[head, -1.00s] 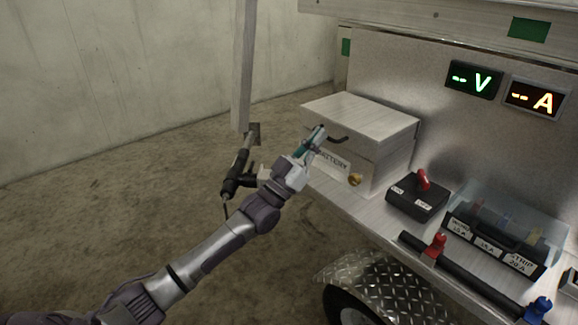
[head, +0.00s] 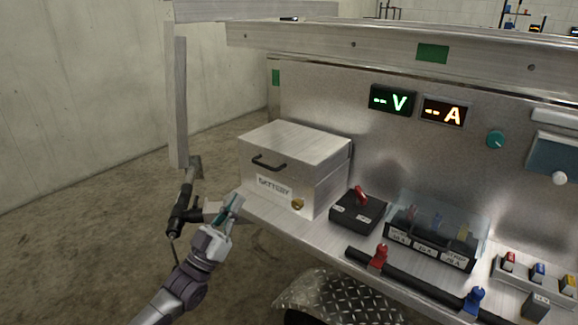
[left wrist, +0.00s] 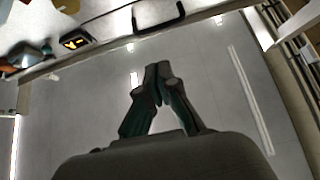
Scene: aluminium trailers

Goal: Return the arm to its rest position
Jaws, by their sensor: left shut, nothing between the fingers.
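My left gripper (head: 230,208) is shut and empty in the head view. It is in front of the trailer shelf's left end, to the lower left of the metal battery box (head: 268,187), and looks apart from it. The left forearm comes up from the bottom left. In the left wrist view the left gripper's fingertips (left wrist: 158,72) meet with nothing between them. The battery box has a black handle, a BATTERY label and a brass knob, and its lid is shut. My right gripper is in neither view.
A black switch box (head: 357,212) with a red lever, a fuse block (head: 430,245) under a clear cover, and red and blue terminals stand on the shelf to the right. A jack (head: 182,210) on a post is left of the gripper. The floor at left is clear.

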